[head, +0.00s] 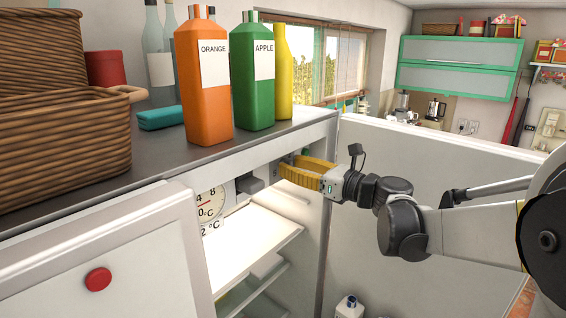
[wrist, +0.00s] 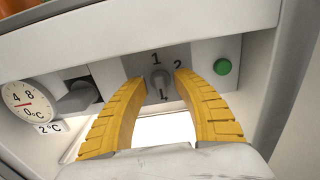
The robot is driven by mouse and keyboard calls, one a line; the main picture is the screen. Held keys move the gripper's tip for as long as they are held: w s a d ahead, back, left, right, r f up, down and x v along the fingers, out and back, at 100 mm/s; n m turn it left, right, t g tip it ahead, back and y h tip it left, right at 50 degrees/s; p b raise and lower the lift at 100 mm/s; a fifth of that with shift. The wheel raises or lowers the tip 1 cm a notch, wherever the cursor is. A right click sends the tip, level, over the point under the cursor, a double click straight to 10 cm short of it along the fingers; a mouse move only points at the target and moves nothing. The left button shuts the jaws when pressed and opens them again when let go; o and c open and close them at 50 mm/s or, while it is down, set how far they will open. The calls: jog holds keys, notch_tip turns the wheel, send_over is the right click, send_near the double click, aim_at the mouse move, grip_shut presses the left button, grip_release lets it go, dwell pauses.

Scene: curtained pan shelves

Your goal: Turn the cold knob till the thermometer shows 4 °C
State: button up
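The cold knob (wrist: 160,79) is a small grey knob on a light panel in the wrist view, with the numbers 1, 2 and 4 visible around it. The round thermometer (wrist: 24,103) has a red needle, and the label below it reads 2 °C. The thermometer also shows, partly hidden by the fridge door, in the head view (head: 210,204). My gripper (wrist: 158,77) has yellow ribbed fingers, open on either side of the knob, with gaps visible. In the head view my gripper (head: 284,170) reaches into the top of the open fridge and the knob is hidden.
A dark grey block (wrist: 78,98) sits between thermometer and knob. A green button (wrist: 222,67) is right of the knob. A white fridge shelf (head: 255,240) lies below. Orange (head: 205,110) and green (head: 253,100) bottles and a basket (head: 60,150) stand on the counter above.

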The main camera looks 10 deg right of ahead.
jog(key=shift+w+a, duration=0.3)
jog(key=shift+w, duration=0.1)
jog(key=shift+c, duration=0.5)
grip_shut()
jog(key=shift+n, duration=0.3)
jog(key=n+b, duration=0.2)
jog(key=n, duration=0.3)
jog(key=shift+s+b, duration=0.1)
jog(key=shift+b, duration=0.2)
jog(key=n+b, duration=0.1)
jog(key=n, duration=0.5)
jog(key=shift+b, duration=0.3)
